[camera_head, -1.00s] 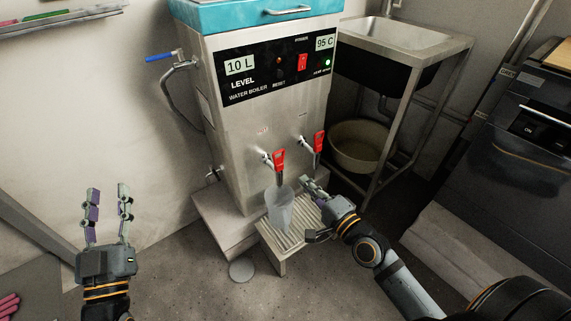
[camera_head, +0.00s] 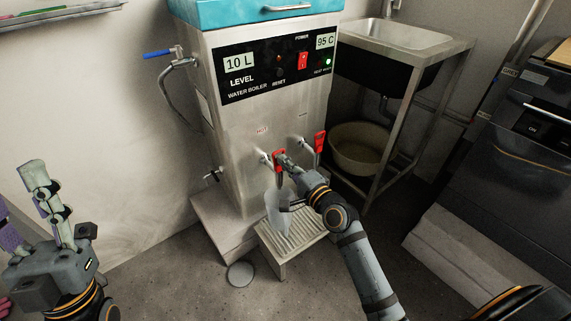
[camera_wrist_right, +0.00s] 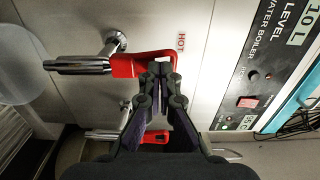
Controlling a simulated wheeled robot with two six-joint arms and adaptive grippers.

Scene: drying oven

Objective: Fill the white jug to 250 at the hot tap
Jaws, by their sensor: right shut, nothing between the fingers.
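The white jug (camera_head: 278,215) is translucent and stands on the slatted drip stand below the hot tap. Its pale round mouth shows at the left in the right wrist view (camera_wrist_right: 25,65). The water level inside cannot be made out. The hot tap has a red lever (camera_head: 279,157), also in the wrist view by the HOT label (camera_wrist_right: 125,66). My right gripper (camera_head: 284,160) is shut and empty, its fingertips (camera_wrist_right: 160,70) at the red lever, apparently touching it. My left gripper (camera_head: 24,195) is open and empty at the far left, away from the boiler.
The water boiler (camera_head: 265,115) reads 10 L and 95 C. A second red-handled tap (camera_head: 319,143) is just right of the hot tap. The drip stand (camera_head: 308,232) is below. A sink (camera_head: 405,38) with a basin (camera_head: 362,148) underneath stands at right.

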